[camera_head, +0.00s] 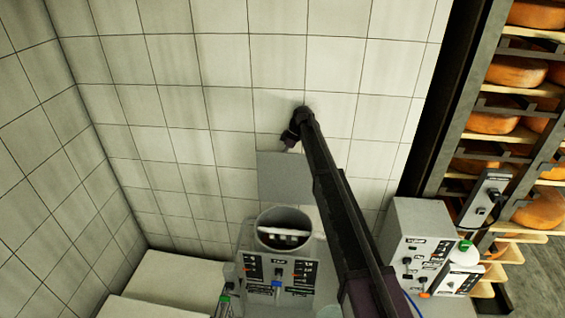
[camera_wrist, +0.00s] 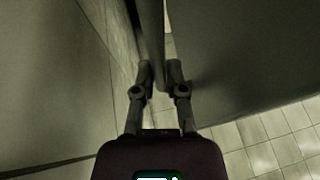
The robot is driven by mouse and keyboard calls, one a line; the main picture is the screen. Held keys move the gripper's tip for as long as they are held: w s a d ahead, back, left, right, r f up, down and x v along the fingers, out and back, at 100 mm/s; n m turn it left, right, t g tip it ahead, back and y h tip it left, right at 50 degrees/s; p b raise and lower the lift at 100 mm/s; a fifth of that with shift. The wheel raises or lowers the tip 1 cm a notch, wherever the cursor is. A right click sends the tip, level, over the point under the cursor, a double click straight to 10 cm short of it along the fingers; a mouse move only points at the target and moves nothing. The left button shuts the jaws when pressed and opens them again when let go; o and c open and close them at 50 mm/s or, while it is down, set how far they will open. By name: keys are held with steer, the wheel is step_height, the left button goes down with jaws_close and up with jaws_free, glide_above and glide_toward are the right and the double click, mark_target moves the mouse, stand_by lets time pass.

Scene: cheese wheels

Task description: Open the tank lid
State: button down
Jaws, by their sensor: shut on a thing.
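The tank lid (camera_head: 284,180) is a flat grey square plate. In the head view it stands raised and roughly upright behind the tank's round opening (camera_head: 283,216), in front of the tiled wall. The opening is uncovered, with pale bars and a dark inside showing. My gripper (camera_head: 286,147) is at the lid's top edge. In the wrist view my gripper (camera_wrist: 160,74) has its two fingers close together, shut on the thin edge of a grey plate, which I take to be the lid. The exact contact is dim.
A control panel (camera_head: 281,275) with switches is on the tank's front. A grey control box (camera_head: 421,243) stands to the right, beside a rack of orange cheese wheels (camera_head: 515,72). White blocks (camera_head: 170,278) lie at lower left. The tiled wall (camera_head: 225,70) is close behind my gripper.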

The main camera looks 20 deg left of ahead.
steer(key=shift+w+a, duration=0.1)
steer(key=shift+w, duration=0.2)
steer(key=shift+w, duration=0.1)
steer(key=c, duration=0.8)
jaws_free()
steer(key=shift+w+a+f, duration=0.1)
steer(key=shift+o, duration=0.6)
steer(key=shift+w+f, duration=0.15)
steer(key=shift+s, duration=0.25)
